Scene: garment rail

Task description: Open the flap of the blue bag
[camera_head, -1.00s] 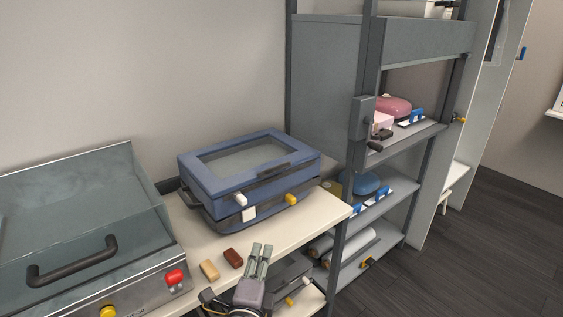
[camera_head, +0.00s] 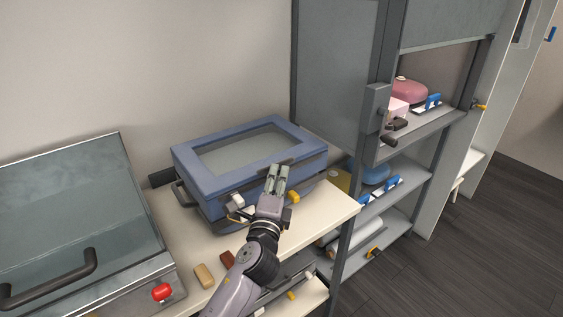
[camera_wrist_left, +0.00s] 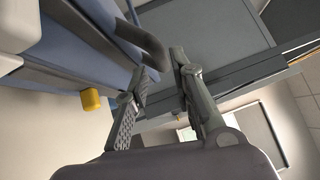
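The blue bag (camera_head: 215,182) is a boxy blue case with a clear window in its top flap (camera_head: 246,148), standing on the cream bench. The flap looks closed. A dark handle and a yellow latch (camera_head: 294,196) are on its front; the yellow latch also shows in the left wrist view (camera_wrist_left: 91,99). My left gripper (camera_head: 277,172) is at the front of the bag, close to the handle. In the left wrist view its two fingers (camera_wrist_left: 158,75) are apart with nothing clearly between them, and the dark handle end (camera_wrist_left: 152,45) is just beyond. My right gripper is not in view.
A clear-lidded machine with a red knob (camera_head: 161,292) stands at the left of the bench (camera_head: 318,214). Tan (camera_head: 204,275) and brown (camera_head: 227,259) blocks lie near the front. A grey shelf rack (camera_head: 374,120) stands close on the right, with a pink item (camera_head: 410,90) on it.

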